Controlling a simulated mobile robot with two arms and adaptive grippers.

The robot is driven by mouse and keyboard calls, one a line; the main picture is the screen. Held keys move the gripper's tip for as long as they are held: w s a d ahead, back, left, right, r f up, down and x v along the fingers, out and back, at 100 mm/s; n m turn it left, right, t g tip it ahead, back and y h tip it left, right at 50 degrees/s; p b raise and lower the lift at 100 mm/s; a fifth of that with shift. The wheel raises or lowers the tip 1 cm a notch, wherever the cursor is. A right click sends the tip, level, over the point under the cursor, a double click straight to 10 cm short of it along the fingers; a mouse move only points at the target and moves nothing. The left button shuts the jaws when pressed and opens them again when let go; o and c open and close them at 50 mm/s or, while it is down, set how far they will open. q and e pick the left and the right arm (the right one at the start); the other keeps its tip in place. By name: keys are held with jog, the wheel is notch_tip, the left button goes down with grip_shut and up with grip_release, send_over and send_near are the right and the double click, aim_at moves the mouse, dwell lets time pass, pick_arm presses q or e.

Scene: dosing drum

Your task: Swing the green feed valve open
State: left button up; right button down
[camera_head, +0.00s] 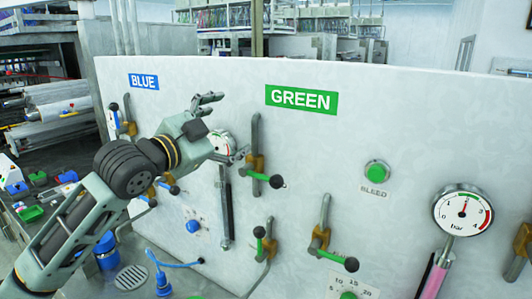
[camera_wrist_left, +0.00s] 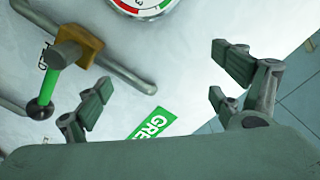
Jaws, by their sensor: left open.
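The green-handled valve (camera_head: 263,178) under the GREEN sign (camera_head: 301,99) sits on the white panel. Its green lever with a black knob points right in the head view; the pipe behind it is upright. In the left wrist view, this valve's green lever (camera_wrist_left: 52,84) and brass body show at the left, beside a partly hidden label. My left gripper (camera_head: 225,127) is open and empty, in front of the panel to the left of the valve, apart from the lever. Its two fingers also show spread in the left wrist view (camera_wrist_left: 160,88). My right gripper is not in view.
A dial gauge (camera_head: 222,141) is partly behind my left gripper. Blue-side valves stand left under the BLUE sign (camera_head: 144,82). A green BLEED button (camera_head: 376,173) and bar gauge (camera_head: 463,211) are right.

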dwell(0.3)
pick_arm(q)
jog(key=shift+w+a+r, duration=0.15)
jog(key=shift+w+a, duration=0.2)
jog(key=shift+a, duration=0.15)
jog(key=shift+w+a, duration=0.1)
jog(key=shift+a, duration=0.05)
jog(key=shift+w+a+r, duration=0.15)
jog(key=shift+w+a, duration=0.05)
jog(key=shift+a, duration=0.15)
jog(key=shift+w+a, duration=0.1)
dwell(0.4)
jog(key=shift+w+a+r, duration=0.15)
jog(key=shift+w+a, duration=0.1)
jog(key=shift+a, duration=0.15)
jog(key=shift+d, duration=0.1)
jog(key=shift+s+d+f, duration=0.3)
jog(key=shift+d+f, duration=0.05)
jog(key=shift+f, duration=0.15)
